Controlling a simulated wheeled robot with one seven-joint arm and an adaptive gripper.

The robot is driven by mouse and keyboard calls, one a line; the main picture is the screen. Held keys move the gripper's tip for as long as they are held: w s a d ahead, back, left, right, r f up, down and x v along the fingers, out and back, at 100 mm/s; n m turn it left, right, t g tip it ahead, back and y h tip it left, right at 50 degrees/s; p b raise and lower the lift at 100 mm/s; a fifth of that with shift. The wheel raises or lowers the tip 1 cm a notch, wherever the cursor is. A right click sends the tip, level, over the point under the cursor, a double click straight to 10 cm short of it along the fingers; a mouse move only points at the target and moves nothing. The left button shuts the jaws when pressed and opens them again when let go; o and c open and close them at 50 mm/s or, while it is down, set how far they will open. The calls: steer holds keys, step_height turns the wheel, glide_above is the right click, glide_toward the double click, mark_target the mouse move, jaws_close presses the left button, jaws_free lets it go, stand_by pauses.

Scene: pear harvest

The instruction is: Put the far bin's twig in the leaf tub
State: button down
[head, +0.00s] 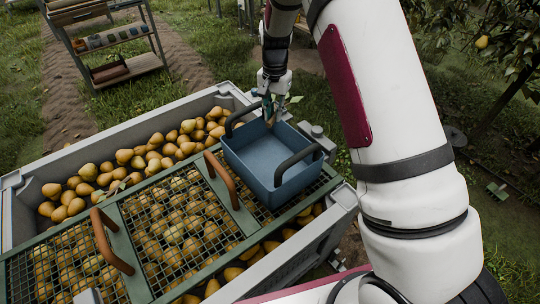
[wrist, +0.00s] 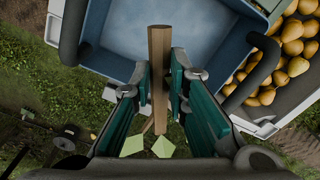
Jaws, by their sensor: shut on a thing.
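My gripper (head: 270,108) is above the far edge of the blue leaf tub (head: 285,185). In the wrist view, my gripper (wrist: 166,95) is shut on the brown twig (wrist: 158,75) between its green fingers. One end of the twig points over the floor of the tub (wrist: 185,30). Pale green leaves (wrist: 162,147) show at its other end, near the palm. In the head view the twig is small and hard to make out between the fingers. The inside of the tub that shows looks empty.
The tub, with two dark handles, stands on the mesh lid (head: 165,225) of a grey bin (head: 95,162) full of pears (head: 125,156). The lid has brown handles (head: 112,240). A shelf rack (head: 110,42) stands on the grass at the upper left.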

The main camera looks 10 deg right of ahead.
steer(key=shift+f+b, duration=0.55)
steer(key=shift+f, duration=1.95)
steer(key=c, duration=1.5)
jaws_free()
steer(key=shift+o, duration=0.2)
step_height(320, 180, up, 12)
